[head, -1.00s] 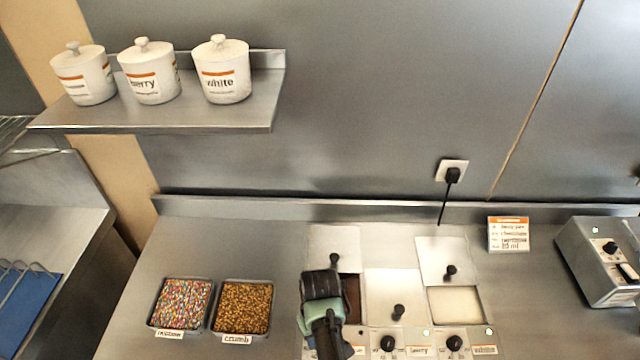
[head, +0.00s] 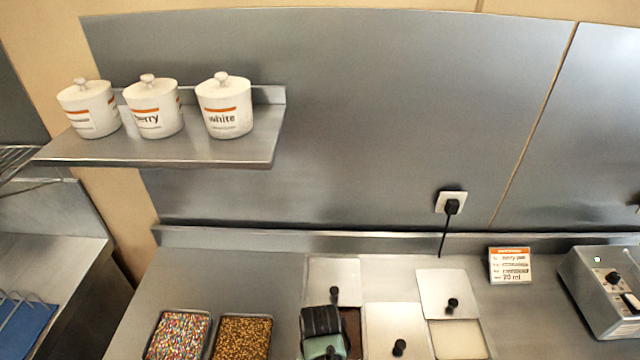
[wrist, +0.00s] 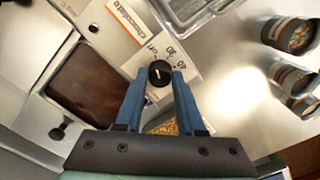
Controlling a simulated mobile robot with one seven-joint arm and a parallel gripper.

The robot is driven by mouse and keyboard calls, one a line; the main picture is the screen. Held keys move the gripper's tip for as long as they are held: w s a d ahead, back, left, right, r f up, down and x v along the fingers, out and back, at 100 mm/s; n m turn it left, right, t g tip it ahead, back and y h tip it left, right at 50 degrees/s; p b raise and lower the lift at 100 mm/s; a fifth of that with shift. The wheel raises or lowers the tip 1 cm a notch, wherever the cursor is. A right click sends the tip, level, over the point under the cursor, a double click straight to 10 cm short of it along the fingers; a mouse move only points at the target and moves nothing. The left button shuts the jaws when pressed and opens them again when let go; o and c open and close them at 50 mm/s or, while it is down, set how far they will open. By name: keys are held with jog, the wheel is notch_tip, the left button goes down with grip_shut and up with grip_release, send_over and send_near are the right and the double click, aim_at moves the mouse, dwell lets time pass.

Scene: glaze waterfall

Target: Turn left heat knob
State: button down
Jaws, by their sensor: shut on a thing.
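The left heat knob (wrist: 159,73) is round and black with a white pointer line. It sits on a white dial plate with printed marks, next to the label "chocolate" (wrist: 124,22). My gripper (wrist: 157,79) has its two blue fingers on either side of the knob, shut on it. In the head view only my gripper's dark and green body (head: 324,333) shows, at the bottom edge. The knob and fingertips are out of sight there.
The chocolate well (wrist: 88,88) is partly open beside the dial. Black lid handles (head: 399,347) stand up close by. Trays of rainbow sprinkles (head: 178,336) and crumb (head: 242,338) lie left of my gripper. A shelf (head: 215,153) with three white jars hangs above.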

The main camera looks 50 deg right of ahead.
jog(key=shift+r, duration=0.1)
jog(key=c, duration=0.5)
grip_release()
notch_tip(320, 180, up, 13)
jog(key=shift+f+b, duration=0.1)
jog(key=shift+b, duration=1)
